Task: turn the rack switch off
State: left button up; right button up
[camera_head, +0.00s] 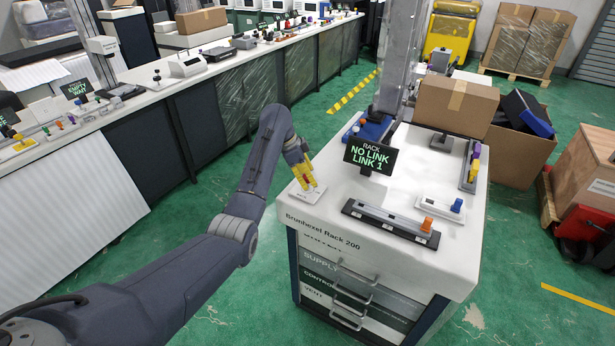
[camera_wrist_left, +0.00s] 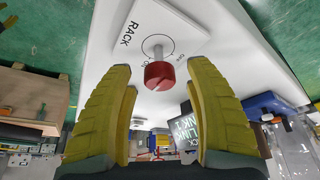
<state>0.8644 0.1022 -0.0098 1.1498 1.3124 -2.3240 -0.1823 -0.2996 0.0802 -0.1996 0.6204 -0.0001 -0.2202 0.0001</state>
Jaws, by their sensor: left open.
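The rack switch is a red knob (camera_wrist_left: 159,75) on a short stem, on a white plate (camera_wrist_left: 180,25) labelled RACK with small ON and OFF marks. In the head view the plate (camera_head: 313,197) lies at the left corner of the white-topped rack cabinet (camera_head: 370,282). My left gripper (camera_head: 305,183) is directly over it. In the left wrist view its yellow fingers (camera_wrist_left: 160,72) are open, one on each side of the knob, with gaps visible. The fingers mostly hide the knob in the head view. Which mark the knob points to is unclear.
A black display (camera_head: 370,157) reading "RACK NO LINK LINK 1" stands close to my left gripper's right. A rail with an orange knob (camera_head: 427,224) and a plate with a blue knob (camera_head: 457,205) lie farther right. A cardboard box (camera_head: 455,105) is behind.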

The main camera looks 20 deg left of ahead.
pick_arm(q)
grip_shut()
dwell(0.5)
